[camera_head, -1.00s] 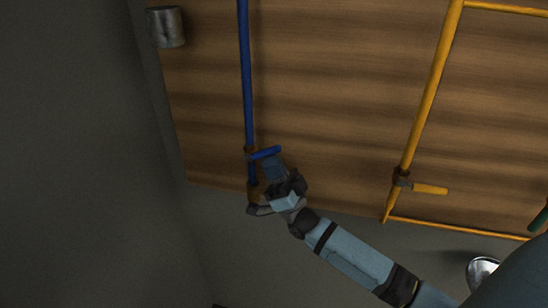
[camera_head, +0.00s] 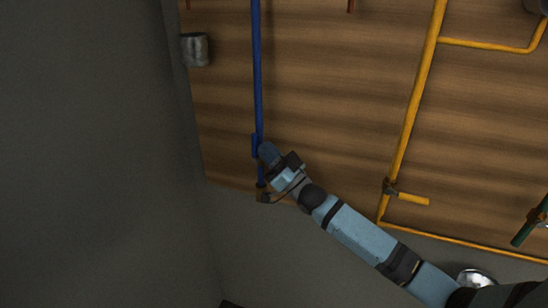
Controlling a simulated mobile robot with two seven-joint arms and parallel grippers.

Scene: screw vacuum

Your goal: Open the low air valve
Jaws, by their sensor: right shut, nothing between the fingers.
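The blue valve handle (camera_head: 254,145) is on the blue pipe (camera_head: 257,70), low on the wooden wall. The handle lies nearly in line with the pipe, at its left side. My right gripper (camera_head: 266,151) is shut with nothing between its fingers. Its fingertips are at the pipe, just right of the handle; I cannot tell whether they touch it. The gripper hides part of the pipe and valve body. My left gripper is not in view.
A yellow pipe (camera_head: 415,95) with a yellow valve handle (camera_head: 413,199) stands to the right. A green valve handle (camera_head: 529,228) is at the far right. A grey metal cylinder (camera_head: 195,49) is at upper left. A dark grey wall (camera_head: 90,150) fills the left.

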